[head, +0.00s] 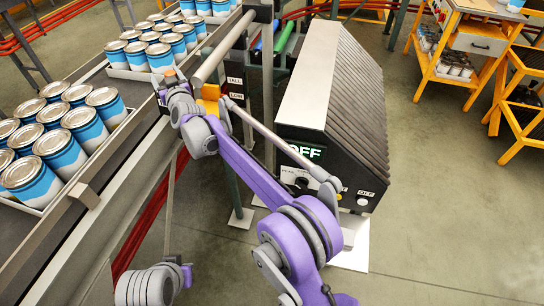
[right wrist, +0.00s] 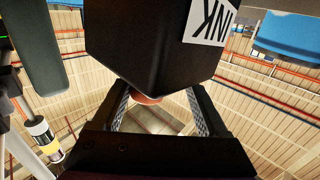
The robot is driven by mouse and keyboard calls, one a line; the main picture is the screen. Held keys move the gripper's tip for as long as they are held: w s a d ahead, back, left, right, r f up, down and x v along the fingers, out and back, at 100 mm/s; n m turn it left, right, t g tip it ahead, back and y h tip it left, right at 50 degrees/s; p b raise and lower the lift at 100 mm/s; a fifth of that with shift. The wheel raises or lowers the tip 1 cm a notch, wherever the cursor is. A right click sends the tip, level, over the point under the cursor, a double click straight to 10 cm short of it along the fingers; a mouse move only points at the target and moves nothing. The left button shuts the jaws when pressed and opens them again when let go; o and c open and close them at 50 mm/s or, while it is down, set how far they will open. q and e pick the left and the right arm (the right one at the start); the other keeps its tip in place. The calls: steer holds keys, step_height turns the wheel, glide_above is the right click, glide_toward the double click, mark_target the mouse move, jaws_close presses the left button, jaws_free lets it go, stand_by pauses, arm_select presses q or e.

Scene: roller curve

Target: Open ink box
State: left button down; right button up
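The ink box (right wrist: 150,45) is a black box with a white label reading INK, upside down, filling the top middle of the right wrist view. A reddish rounded part (right wrist: 147,98) shows at its lower edge. My right gripper (right wrist: 160,105) has its two fingers apart, one on each side below the box; I cannot tell whether they touch it. In the head view my right gripper (head: 170,82) is by the conveyor's rail, left of a yellow part (head: 210,92). The ink box is not clearly visible there.
A conveyor (head: 112,165) with trays of blue-and-white cans (head: 60,150) runs along the left. A dark ribbed cabinet (head: 345,100) showing OFF stands right of my arm. A yellow workbench (head: 455,50) is at the upper right. The floor at lower right is clear.

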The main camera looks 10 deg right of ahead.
steer(key=s+d+f+g+h, duration=0.2)
steer(key=s+d+f+g, duration=0.1)
steer(key=s+d, duration=1.1)
steer(key=s+d+f+m+g+h+p, duration=0.1)
steer(key=s+d+f+g, duration=0.2)
steer(key=s+d, duration=1.1)
steer(key=shift+s+d+f+m+g+h, duration=0.3)
steer(key=shift+d+h, duration=0.1)
steer(key=shift+d, duration=0.15)
